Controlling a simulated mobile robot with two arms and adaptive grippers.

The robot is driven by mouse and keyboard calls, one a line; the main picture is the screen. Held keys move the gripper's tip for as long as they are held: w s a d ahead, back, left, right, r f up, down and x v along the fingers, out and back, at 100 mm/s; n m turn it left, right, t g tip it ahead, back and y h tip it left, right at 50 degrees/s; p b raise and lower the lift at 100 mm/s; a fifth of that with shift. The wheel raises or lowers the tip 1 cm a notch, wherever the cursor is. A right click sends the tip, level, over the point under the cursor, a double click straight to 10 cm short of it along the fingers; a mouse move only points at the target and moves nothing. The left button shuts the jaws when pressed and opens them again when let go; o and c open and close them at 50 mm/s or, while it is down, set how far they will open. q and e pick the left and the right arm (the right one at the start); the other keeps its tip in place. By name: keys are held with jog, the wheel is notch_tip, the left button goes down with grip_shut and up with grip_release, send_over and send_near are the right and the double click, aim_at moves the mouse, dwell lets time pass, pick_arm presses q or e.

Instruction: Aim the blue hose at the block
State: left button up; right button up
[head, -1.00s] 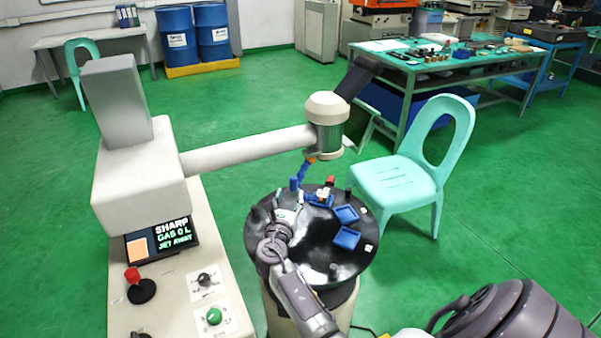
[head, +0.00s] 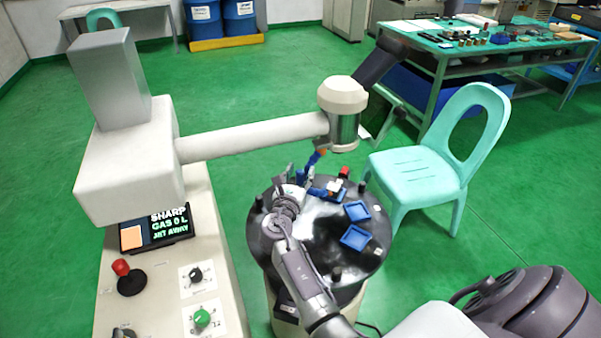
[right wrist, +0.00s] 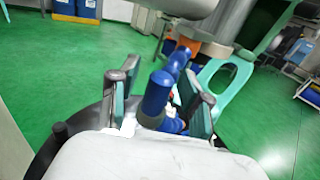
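The blue jointed hose (head: 314,163) rises from the black round table, and its orange tip (head: 322,151) is just below the machine head. My right gripper (head: 296,180) is above the left part of the table, beside the hose. In the right wrist view, its two fingers (right wrist: 160,88) are spread, with the blue hose (right wrist: 158,92) showing between them; I cannot tell whether they touch it. I cannot make out the block for certain; a small white piece (head: 335,186) and a red piece (head: 344,172) are right of the hose. My left gripper is out of view.
The machine head (head: 343,110) hangs over the table (head: 330,268) on a long white arm. Two blue trays (head: 355,237) lie on the table's right side, and dark posts stand near its rim. A control console (head: 160,290) is on the left and a turquoise chair (head: 425,170) on the right.

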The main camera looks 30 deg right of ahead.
grip_shut()
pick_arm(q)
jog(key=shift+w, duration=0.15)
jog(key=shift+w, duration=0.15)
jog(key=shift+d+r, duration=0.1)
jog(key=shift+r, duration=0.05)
pick_arm(e)
jog(key=shift+d, duration=0.1)
